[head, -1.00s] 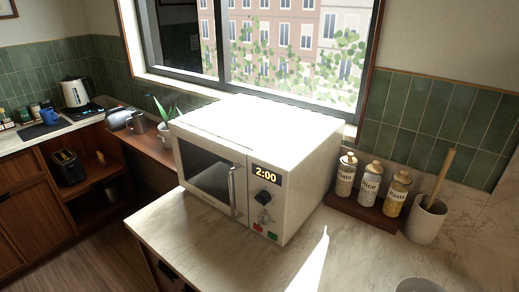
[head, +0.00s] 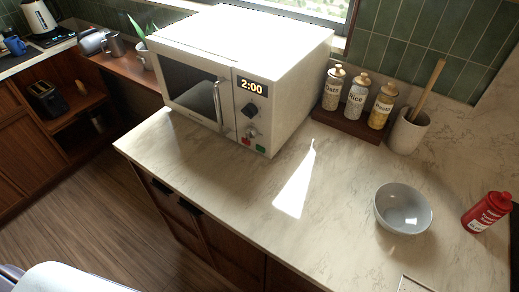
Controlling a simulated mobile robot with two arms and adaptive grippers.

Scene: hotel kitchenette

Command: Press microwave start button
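The white microwave (head: 285,85) stands on the marble counter, its door shut and its handle (head: 217,106) upright beside the control panel. The display (head: 252,87) reads 2:00. Neither gripper shows in the head view. A pale rounded part of my own body shows at the lower left corner.
Right of the microwave, a wooden tray (head: 345,129) holds jars labelled Oats, Rice and Pasta, beside a utensil crock (head: 408,132). A grey bowl (head: 403,209) and a red bottle (head: 487,212) stand on the right of the counter (head: 230,178). The counter before the microwave is clear.

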